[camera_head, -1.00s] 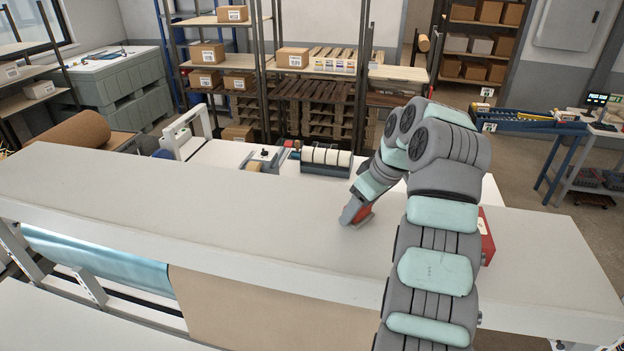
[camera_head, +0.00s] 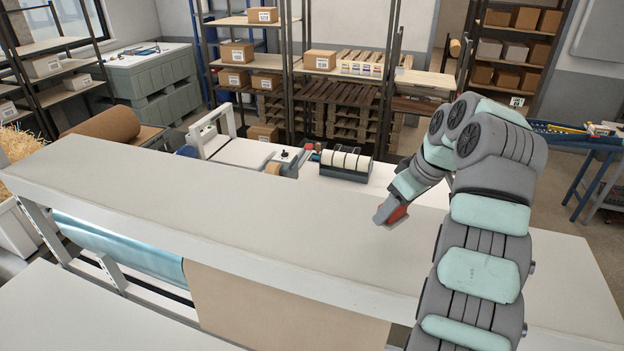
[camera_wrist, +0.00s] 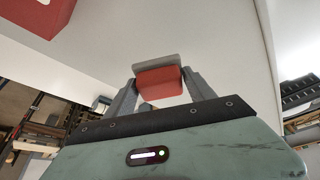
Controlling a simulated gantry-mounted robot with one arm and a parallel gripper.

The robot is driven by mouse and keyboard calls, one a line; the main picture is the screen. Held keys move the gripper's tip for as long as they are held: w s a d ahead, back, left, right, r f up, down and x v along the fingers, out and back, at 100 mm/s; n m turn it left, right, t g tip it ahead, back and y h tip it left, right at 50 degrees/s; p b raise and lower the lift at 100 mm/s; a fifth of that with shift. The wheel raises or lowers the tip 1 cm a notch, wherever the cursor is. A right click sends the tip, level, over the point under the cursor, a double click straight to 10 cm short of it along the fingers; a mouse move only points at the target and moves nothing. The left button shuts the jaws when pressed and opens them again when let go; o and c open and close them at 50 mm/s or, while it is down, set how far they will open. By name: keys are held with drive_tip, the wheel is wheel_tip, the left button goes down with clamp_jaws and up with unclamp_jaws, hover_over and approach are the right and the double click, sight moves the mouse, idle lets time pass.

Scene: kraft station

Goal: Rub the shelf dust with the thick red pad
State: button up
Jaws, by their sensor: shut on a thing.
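The thick red pad (camera_wrist: 160,83), with a grey layer along one side, sits between the two fingers of my gripper (camera_wrist: 158,88) in the wrist view. My gripper is shut on it. In the head view the red pad (camera_head: 397,214) shows at the end of my gripper (camera_head: 386,211), low over the long pale shelf (camera_head: 250,215), right of its middle. I cannot tell whether the pad touches the shelf. I cannot make out any dust on the shelf's visible surface; my arm hides part of its right side.
A red box (camera_wrist: 38,12) shows at the upper left of the wrist view; my arm hides it in the head view. A tape dispenser (camera_head: 345,166) stands on the table behind the shelf. The shelf's left half is clear.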

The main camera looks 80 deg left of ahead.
drive_tip(key=shift+r+p, duration=1.05)
drive_tip(key=shift+r, duration=1.05)
